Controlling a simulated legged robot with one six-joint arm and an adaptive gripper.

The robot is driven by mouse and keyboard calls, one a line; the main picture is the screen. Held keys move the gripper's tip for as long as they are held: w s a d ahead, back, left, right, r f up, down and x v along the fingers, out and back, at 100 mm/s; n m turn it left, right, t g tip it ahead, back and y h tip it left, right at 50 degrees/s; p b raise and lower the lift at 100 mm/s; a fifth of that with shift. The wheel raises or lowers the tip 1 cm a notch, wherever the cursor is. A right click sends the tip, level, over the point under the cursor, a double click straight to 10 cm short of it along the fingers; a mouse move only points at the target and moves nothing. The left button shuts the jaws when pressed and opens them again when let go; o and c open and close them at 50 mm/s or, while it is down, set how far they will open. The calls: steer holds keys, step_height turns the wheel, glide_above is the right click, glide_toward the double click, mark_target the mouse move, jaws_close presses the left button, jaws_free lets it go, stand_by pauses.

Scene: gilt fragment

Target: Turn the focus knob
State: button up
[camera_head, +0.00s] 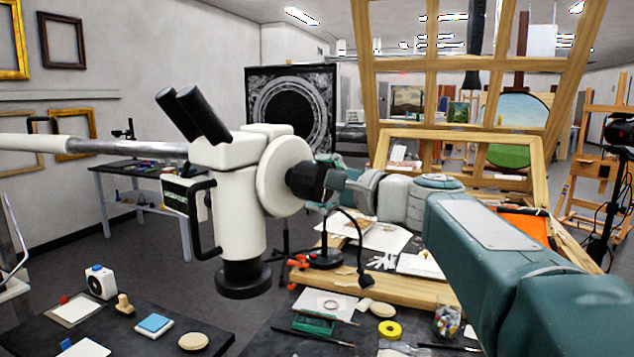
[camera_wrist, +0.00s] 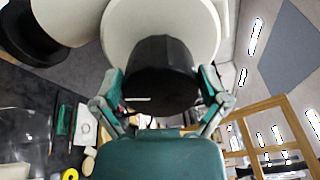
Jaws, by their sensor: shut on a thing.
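The focus knob (camera_head: 306,180) is a black faceted knob on the round white side disc (camera_head: 277,176) of a white microscope (camera_head: 238,205). The microscope has two black eyepieces (camera_head: 192,112) and hangs on a horizontal arm from the left. My gripper (camera_head: 328,182) reaches the knob from the right. In the wrist view the knob (camera_wrist: 161,75) sits between the two teal fingers of my gripper (camera_wrist: 160,88), one on each side, and they are shut on it. A short white mark (camera_wrist: 138,99) shows on the knob's dark end face. The far side of the knob is hidden.
Below are dark work tables (camera_head: 130,325) with small items, a yellow tape roll (camera_head: 390,329) and a jar (camera_head: 446,320). A wooden easel frame (camera_head: 462,150) stands behind my arm. A black handle (camera_head: 203,220) juts from the microscope's left side. Open floor lies behind the microscope.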

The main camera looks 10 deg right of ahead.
steer(key=shift+f+n, duration=0.2)
steer(key=shift+n, duration=0.4)
steer(key=o, duration=0.8)
steer(key=shift+c, duration=0.2)
steer(key=shift+a, duration=0.1)
steer(key=v, duration=1.2)
steer(key=shift+a, duration=0.1)
